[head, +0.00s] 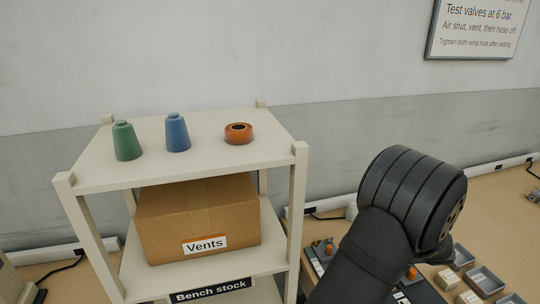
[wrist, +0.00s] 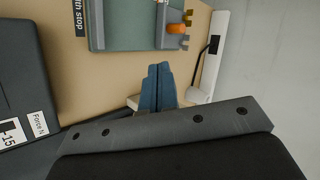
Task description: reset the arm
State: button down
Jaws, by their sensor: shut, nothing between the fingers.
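My gripper (wrist: 158,70) shows in the wrist view, its two blue-grey fingers pressed together with nothing between them. It is over a tan bench top (wrist: 120,75), beside a grey-green tray-like fixture (wrist: 120,38). How far above the bench it is, I cannot tell. In the head view my dark arm rises at the lower right, and the gripper itself is out of sight.
Small grey trays (head: 485,280) lie right of my arm. A cable (wrist: 201,62) runs near the wall.

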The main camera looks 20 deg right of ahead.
jog(key=x, duration=0.6)
jog(key=r+x, duration=0.1)
jog(key=x, duration=0.2)
jog(key=shift+w+a+f, duration=0.2)
jog(key=shift+w+a, duration=0.15)
jog(key=shift+a, duration=0.1)
jog(key=s, duration=0.3)
jog(key=shift+s+a, duration=0.25)
jog(key=shift+a, duration=0.05)
jog(key=shift+s, duration=0.5)
jog(key=shift+w, duration=0.15)
